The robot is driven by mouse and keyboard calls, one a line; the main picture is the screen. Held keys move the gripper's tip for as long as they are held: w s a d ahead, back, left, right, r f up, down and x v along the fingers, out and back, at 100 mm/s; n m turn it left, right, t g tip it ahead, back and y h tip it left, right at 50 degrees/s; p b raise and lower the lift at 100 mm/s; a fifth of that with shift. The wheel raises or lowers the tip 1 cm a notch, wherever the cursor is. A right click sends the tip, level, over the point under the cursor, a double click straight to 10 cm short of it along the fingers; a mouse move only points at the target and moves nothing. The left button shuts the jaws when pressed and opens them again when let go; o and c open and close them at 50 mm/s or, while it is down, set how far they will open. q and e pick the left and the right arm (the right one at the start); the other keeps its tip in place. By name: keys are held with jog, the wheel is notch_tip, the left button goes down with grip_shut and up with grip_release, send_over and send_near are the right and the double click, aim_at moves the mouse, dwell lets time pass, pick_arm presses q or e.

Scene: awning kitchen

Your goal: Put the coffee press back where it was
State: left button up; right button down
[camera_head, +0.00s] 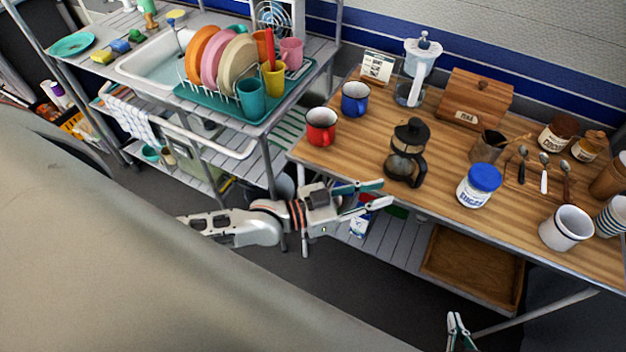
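The coffee press (404,152) is a dark glass pot with a black lid and a black handle on its right side. It stands upright on the wooden counter (440,199), near the front edge. My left gripper (376,194) is in front of that edge, left of and nearer than the press. Its fingers are spread, with nothing seen between them, and it does not touch the press. My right gripper (456,330) shows only partly at the bottom edge, low and far from the press. Its fingertips are apart and nothing shows between them.
A red mug (321,127) and a blue mug (355,98) stand left of the press. A blue-lidded jar (479,186) and a metal pitcher (487,147) stand to its right. A water filter jug (416,75) and a wooden bread box (474,98) are behind.

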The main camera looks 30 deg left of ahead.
pick_arm(q)
jog(key=s+a+f+n+y, duration=0.2)
jog(key=s+a+f+y, duration=0.2)
jog(key=s+a+f, duration=0.2)
jog(key=s+a+f+n+g+y, duration=0.1)
jog(key=s+a+f+y, duration=0.4)
jog(key=f, duration=0.6)
jog(key=shift+s+a+f+n+g+y, duration=0.3)
jog(key=shift+s+a+n, duration=0.3)
jog(key=shift+s, duration=0.45)
jog(key=shift+d+r, duration=0.1)
